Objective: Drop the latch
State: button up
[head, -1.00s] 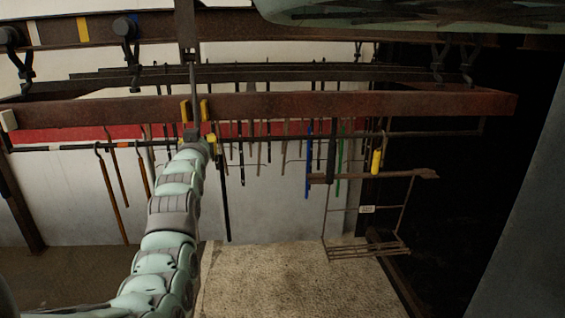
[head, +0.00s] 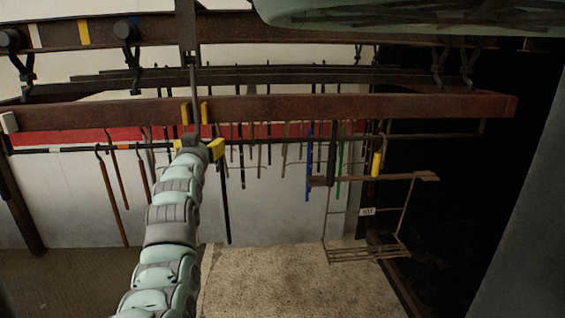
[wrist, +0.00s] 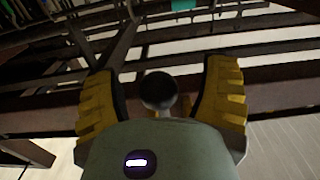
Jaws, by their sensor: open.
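A thin dark upright bar (head: 194,80), which looks like the latch, runs down to the rusty rail (head: 350,107) between two yellow pieces (head: 205,112). Its lower end is partly hidden by the rail and my arm. My gripper (head: 203,148) is just below the rail there, with one yellow finger showing at its right. In the wrist view my gripper (wrist: 165,95) is wide open. A dark round knob (wrist: 158,90) shows between the yellow fingers, apart from both. I cannot tell how far it is from the palm.
Several rods and coloured tools hang behind the rail, including a blue one (head: 308,165) and a yellow-handled one (head: 377,162). A wire rack (head: 365,253) hangs at the right. Dark clamps (head: 126,30) hang from the upper beam. Below the rail, the pale floor (head: 290,285) is clear.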

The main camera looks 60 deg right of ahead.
jog(key=shift+b+v, duration=0.35)
jog(key=shift+v, duration=2.5)
jog(key=shift+s+d, duration=0.1)
